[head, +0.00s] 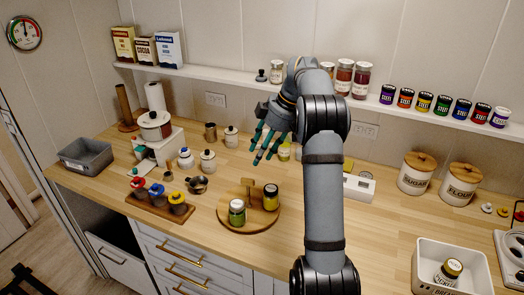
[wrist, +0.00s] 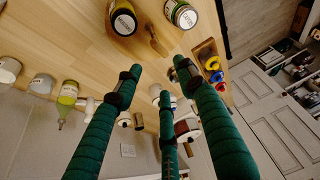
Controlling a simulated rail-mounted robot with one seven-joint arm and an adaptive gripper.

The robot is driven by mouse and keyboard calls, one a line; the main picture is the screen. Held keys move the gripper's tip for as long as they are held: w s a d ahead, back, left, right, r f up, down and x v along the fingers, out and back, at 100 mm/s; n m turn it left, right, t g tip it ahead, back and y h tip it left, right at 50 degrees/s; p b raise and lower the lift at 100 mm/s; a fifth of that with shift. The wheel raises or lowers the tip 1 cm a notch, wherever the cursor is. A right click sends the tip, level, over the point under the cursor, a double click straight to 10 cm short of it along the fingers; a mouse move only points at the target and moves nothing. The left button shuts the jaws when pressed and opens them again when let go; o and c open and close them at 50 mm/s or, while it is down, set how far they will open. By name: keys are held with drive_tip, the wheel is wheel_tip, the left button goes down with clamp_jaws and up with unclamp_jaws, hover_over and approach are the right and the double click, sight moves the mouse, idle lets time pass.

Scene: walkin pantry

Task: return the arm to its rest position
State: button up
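My gripper (head: 258,151) hangs above the middle of the wooden counter (head: 330,222), left of my raised grey arm in the head view. Its green fingers point down and to the left. In the wrist view, the three fingers of my gripper (wrist: 160,78) are spread apart with nothing between them. A round wooden turntable (head: 255,222) with two jars is on the counter below the gripper. My arm hides part of the counter and of the wall shelf behind it.
A wall shelf (head: 225,80) carries boxes and several jars. A grey bin (head: 86,155) and a wooden tray of small pots (head: 160,205) are at left. Sugar (head: 416,175) and flour (head: 458,185) canisters and a white bin (head: 425,250) holding a jar (head: 448,272) are at right.

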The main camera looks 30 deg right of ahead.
drive_tip(key=shift+s+d+r, duration=0.1)
drive_tip(key=shift+r, duration=0.2)
